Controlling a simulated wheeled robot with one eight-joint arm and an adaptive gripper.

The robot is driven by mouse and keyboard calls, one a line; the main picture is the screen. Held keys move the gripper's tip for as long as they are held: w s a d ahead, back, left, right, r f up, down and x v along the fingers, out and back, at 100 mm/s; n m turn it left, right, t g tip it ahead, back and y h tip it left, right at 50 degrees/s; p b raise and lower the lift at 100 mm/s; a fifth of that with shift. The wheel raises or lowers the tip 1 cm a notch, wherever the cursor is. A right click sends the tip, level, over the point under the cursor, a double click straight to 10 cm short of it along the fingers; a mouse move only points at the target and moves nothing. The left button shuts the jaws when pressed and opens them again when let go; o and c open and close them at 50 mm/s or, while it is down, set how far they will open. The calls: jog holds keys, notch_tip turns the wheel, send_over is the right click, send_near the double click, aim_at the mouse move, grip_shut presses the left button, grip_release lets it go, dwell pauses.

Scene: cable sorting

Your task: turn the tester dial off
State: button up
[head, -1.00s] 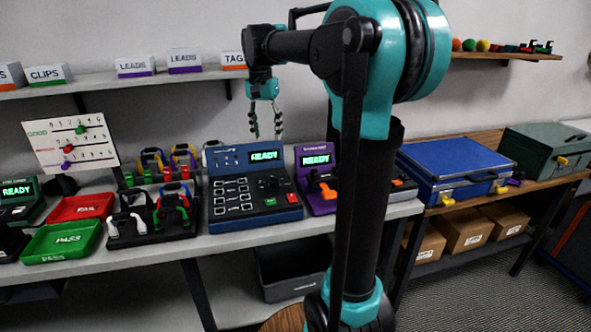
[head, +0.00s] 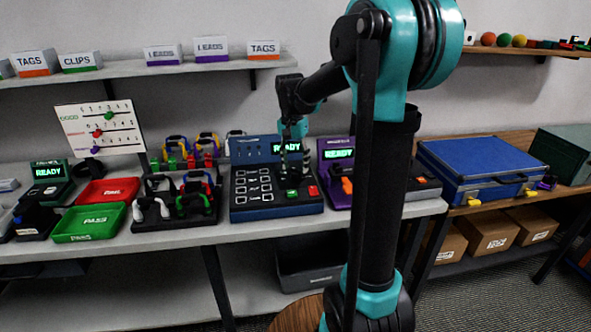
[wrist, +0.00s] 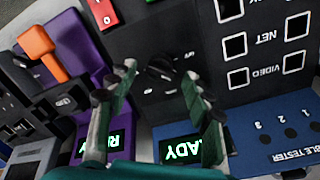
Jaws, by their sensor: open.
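The blue cable tester (head: 240,211) stands on the bench with a lit READY screen. Its black dial (wrist: 163,67) shows in the wrist view between my fingertips; small markings beside it are too small to read. My gripper (head: 292,172) is down over the right part of the tester, fingers pointing down. In the wrist view my gripper (wrist: 158,76) is open, one finger on each side of the dial. I cannot tell whether the fingers touch it. In the head view my fingers hide the dial.
A red button (head: 313,191) and a green button (head: 292,193) sit close to the dial. A purple tester (head: 337,196) with an orange lever (head: 347,186) stands right beside. A cable rack (head: 177,216) is at left. A shelf (head: 130,70) runs above.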

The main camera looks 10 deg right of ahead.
jog(key=shift+f, duration=1.1)
jog(key=c, duration=1.1)
